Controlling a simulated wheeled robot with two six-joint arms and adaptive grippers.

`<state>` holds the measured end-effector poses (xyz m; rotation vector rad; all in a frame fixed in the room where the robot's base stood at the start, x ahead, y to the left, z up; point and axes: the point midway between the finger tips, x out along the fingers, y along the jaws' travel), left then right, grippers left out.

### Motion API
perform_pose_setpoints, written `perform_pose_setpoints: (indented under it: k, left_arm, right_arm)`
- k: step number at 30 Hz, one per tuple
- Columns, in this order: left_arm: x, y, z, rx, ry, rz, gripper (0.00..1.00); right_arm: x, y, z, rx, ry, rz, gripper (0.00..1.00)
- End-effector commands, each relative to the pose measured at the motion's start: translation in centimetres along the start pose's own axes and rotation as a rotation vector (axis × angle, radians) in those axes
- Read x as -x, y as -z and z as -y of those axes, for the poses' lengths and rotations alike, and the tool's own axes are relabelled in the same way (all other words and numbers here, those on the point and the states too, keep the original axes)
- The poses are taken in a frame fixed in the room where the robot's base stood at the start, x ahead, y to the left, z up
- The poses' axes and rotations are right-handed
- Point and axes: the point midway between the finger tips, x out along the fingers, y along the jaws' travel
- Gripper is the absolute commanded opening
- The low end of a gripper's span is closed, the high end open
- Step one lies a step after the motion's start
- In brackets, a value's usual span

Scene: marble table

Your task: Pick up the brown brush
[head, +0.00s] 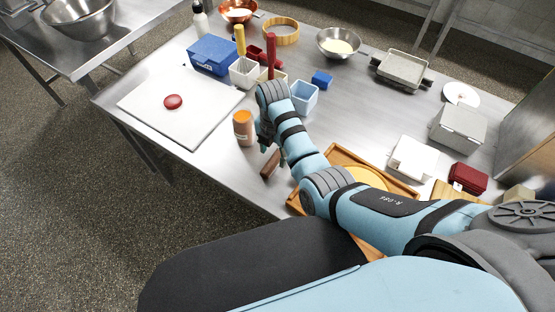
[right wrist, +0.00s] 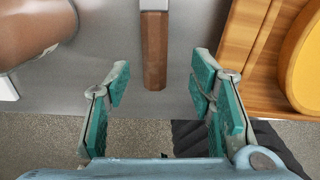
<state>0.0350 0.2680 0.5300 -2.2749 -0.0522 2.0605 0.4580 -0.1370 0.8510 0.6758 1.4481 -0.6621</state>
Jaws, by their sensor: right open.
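The brown brush shows as a brown wooden handle (head: 270,164) near the table's front edge in the head view. In the right wrist view the handle (right wrist: 154,52) points toward me between the lines of my fingers, with a pale band at its far end; the rest is cut off by the frame. My right gripper (head: 267,141) hangs over the table beside the handle and partly hides the brush. In the right wrist view the right gripper (right wrist: 161,82) is open and empty, its fingers apart on either side of the handle's near end. My left gripper is not in view.
An orange-capped jar (head: 243,128) stands close left of the gripper. A wooden tray (head: 340,157) with a yellow round thing lies close right. A white board (head: 195,125) with a red item lies left. Blue and white containers (head: 303,98) stand behind. The table's front edge is near.

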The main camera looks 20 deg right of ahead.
Motion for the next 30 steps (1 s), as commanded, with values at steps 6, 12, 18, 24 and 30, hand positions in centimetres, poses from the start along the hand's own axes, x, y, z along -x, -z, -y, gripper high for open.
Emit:
perform_pose_setpoints:
  k: [6,12,18,24,30]
  left_arm:
    - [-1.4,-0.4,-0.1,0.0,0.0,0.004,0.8]
    - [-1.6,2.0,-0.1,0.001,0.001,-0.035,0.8]
    - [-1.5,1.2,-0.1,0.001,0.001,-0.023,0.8]
    - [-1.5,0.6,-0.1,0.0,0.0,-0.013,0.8]
    - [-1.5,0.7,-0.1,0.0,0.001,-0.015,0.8]
  right_arm:
    - [-4.4,0.2,0.2,-0.003,0.005,-0.003,0.49]
    - [-5.2,0.2,0.2,-0.004,0.003,-0.002,0.49]
    - [-5.1,0.2,0.2,-0.004,0.003,-0.002,0.32]
    - [-5.1,0.2,0.2,-0.004,0.003,-0.002,0.0]
    - [-5.1,0.2,0.2,-0.004,0.003,-0.002,0.0]
